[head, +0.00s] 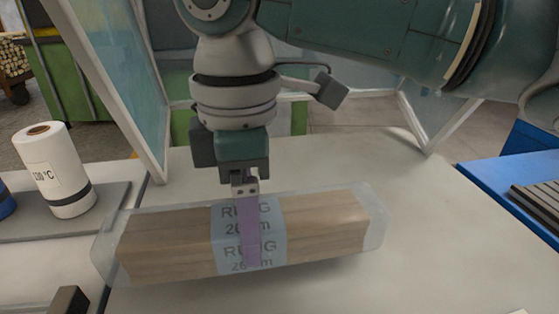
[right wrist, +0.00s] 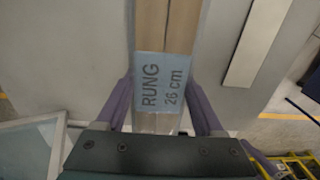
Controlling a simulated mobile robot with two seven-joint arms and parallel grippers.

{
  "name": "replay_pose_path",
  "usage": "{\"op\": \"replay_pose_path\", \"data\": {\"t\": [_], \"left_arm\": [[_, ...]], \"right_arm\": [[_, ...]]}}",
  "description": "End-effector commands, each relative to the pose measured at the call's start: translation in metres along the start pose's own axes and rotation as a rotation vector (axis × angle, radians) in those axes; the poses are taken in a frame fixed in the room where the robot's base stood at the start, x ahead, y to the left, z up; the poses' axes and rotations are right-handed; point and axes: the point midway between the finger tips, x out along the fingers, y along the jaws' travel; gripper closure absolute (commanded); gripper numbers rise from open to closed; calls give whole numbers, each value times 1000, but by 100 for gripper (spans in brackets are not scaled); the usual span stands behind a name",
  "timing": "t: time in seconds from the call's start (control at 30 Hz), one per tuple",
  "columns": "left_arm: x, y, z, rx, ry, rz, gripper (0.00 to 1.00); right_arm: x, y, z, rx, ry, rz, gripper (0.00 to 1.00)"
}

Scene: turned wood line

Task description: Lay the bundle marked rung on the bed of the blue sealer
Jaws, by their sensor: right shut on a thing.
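The bundle marked rung (head: 165,247) is a long block of pale wooden sticks in clear film, with a light blue band reading RUNG. My right gripper (head: 249,230) points down and is shut across the middle of the bundle, at the band. In the right wrist view the purple fingers of this gripper (right wrist: 162,112) stand on both sides of the band (right wrist: 163,82), which reads RUNG 26 cm. The bundle lies crosswise over the pale table, with a shadow beneath it. The blue sealer (head: 512,172) is at the right edge, partly cut off, with a dark ribbed bed (head: 540,202). My left gripper is not in view.
A white film roll (head: 55,170) marked with a temperature stands on a grey plate (head: 105,207) at left. A small dark block (head: 68,300) is at the lower left. Clear framed panels (head: 142,85) stand behind. The pale table between bundle and sealer is clear.

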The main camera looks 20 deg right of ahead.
Motion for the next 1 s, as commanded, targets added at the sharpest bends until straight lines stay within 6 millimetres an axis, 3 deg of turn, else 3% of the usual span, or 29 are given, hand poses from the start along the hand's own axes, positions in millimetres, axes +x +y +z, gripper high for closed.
{"op": "replay_pose_path", "data": {"t": [0.03,0.2,0.4,0.63,0.87,1.0], "left_arm": [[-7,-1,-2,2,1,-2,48],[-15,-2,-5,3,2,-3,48],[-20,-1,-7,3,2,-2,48],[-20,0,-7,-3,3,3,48],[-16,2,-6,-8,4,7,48],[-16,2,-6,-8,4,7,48]], "right_arm": [[-4,1,17,5,-2,1,100],[-3,0,66,6,-3,0,100],[-2,0,113,5,-2,1,100],[2,0,129,1,2,0,100],[32,-1,129,1,1,-1,100],[35,0,129,0,1,2,100]]}}
